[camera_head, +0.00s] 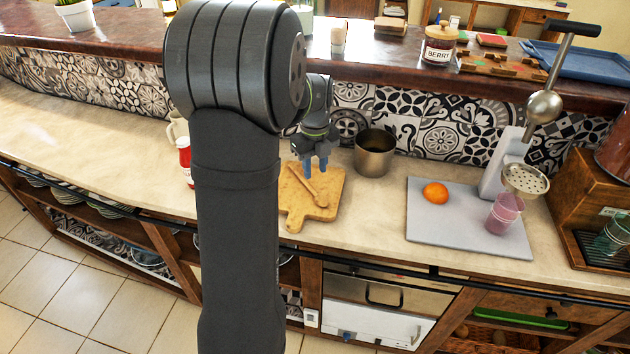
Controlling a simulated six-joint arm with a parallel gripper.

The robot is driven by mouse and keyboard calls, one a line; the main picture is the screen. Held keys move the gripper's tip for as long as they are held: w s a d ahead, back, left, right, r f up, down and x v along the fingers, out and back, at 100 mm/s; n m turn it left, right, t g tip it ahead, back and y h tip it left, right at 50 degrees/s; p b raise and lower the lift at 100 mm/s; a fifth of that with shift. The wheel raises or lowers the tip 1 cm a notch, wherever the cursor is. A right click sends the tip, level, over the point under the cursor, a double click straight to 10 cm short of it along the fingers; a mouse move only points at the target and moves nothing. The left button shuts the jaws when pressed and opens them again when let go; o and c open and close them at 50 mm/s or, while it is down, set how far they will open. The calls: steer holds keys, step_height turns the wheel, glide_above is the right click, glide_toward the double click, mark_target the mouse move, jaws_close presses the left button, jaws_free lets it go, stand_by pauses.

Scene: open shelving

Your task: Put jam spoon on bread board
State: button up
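A wooden spoon (308,187), which I take as the jam spoon, lies slantwise on the wooden bread board (298,216). Its bowl end points toward the front right of the board. The board lies on the pale counter, with its handle toward the front edge. My gripper (316,168) points down over the back part of the board, just right of the spoon's handle. Its two blue fingers are apart and nothing shows between them. The exact height of the fingertips above the board cannot be told. My arm hides the counter just left of the board.
A metal pot (374,153) stands right of the board. A grey mat (433,222) farther right bears an orange (435,193), a pink glass (504,214) and a juice press (507,165). A jar labelled BERRY (438,46) stands on the raised ledge behind. A red-and-white container (185,161) is left.

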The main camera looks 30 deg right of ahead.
step_height(320, 180, up, 5)
glide_above(315, 193)
steer(key=shift+f, duration=0.2)
steer(key=shift+f, duration=0.1)
step_height(315, 193, down, 12)
steer(key=shift+r, duration=1.85)
steer(key=shift+f, duration=0.1)
